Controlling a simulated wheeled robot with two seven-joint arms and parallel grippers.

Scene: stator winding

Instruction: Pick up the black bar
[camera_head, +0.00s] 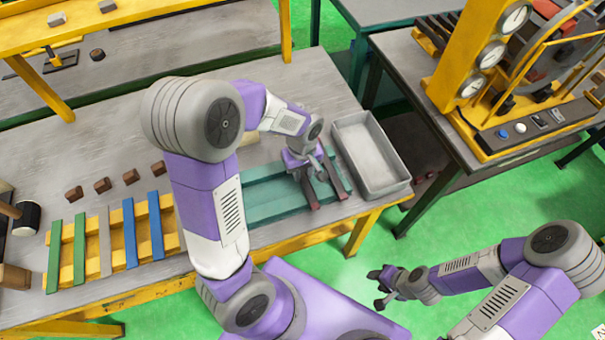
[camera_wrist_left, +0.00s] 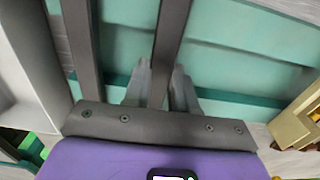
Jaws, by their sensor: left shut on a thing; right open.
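Two dark bars lie side by side over the teal tray (camera_head: 262,201) at its right end. My left gripper (camera_head: 304,168) is shut on the black bar (camera_head: 308,190) farther from the grey bin. In the left wrist view, the held black bar (camera_wrist_left: 172,38) runs between the two grey fingers (camera_wrist_left: 161,80). A second dark bar (camera_head: 334,178) is beside it, apart from the fingers; it also shows in the left wrist view (camera_wrist_left: 78,38). I cannot tell whether the held bar touches the tray. My right gripper (camera_head: 382,284) is open and empty above the green floor.
An empty grey bin (camera_head: 388,184) stands just right of the bars. Blue, grey and green strips (camera_head: 130,232) lie on the left of the workbench (camera_head: 122,158), with several small brown blocks (camera_head: 102,185) behind. A yellow machine with gauges (camera_head: 480,85) stands on another table.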

